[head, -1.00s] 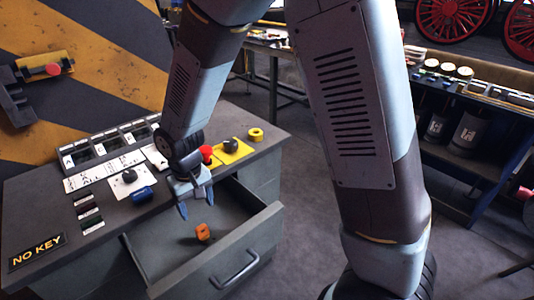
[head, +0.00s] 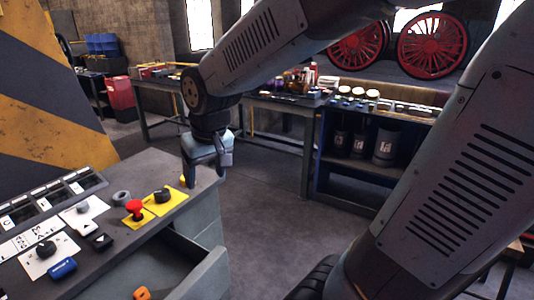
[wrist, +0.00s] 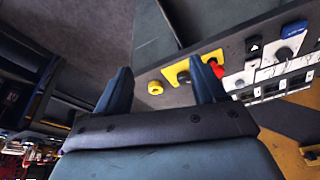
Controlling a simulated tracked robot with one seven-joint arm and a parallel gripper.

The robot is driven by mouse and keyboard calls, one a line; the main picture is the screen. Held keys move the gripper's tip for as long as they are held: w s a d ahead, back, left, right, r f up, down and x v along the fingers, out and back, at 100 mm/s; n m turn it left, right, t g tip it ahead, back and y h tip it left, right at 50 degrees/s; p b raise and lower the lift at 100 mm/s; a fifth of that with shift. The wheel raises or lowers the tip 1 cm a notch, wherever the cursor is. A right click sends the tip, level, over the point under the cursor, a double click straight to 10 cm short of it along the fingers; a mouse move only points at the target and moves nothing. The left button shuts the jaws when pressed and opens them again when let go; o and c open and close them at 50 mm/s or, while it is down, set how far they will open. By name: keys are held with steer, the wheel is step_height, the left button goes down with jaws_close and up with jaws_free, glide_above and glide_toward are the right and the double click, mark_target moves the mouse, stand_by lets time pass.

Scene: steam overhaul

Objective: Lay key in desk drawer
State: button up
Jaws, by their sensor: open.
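The orange key or its tag (head: 141,293) lies in the open desk drawer (head: 200,275), at the bottom edge of the head view and partly cut off. My gripper (head: 205,181) is open and empty. It points down over the right back corner of the desk (head: 165,228), away from the key. In the wrist view my gripper (wrist: 162,80) shows both fingers apart with nothing between them. The key cannot be made out in the wrist view.
The desk top carries a red button (head: 134,207), a black knob (head: 162,195), a grey ring (head: 121,198) and a blue piece (head: 62,268). A yellow ring (wrist: 155,87) shows near my fingers. A blue shelf unit (head: 318,160) stands behind; the floor between is clear.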

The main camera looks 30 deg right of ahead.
steer(key=s+d+r+m+t+h, duration=0.1)
steer(key=s+d+r+m+t, duration=0.1)
steer(key=s+d+r, duration=0.4)
steer(key=s+d, duration=0.3)
steer(key=d, duration=0.1)
steer(key=shift+s+d+r, duration=0.15)
steer(key=shift+s+r, duration=0.15)
steer(key=shift+s, duration=0.05)
steer(key=shift+c, duration=0.2)
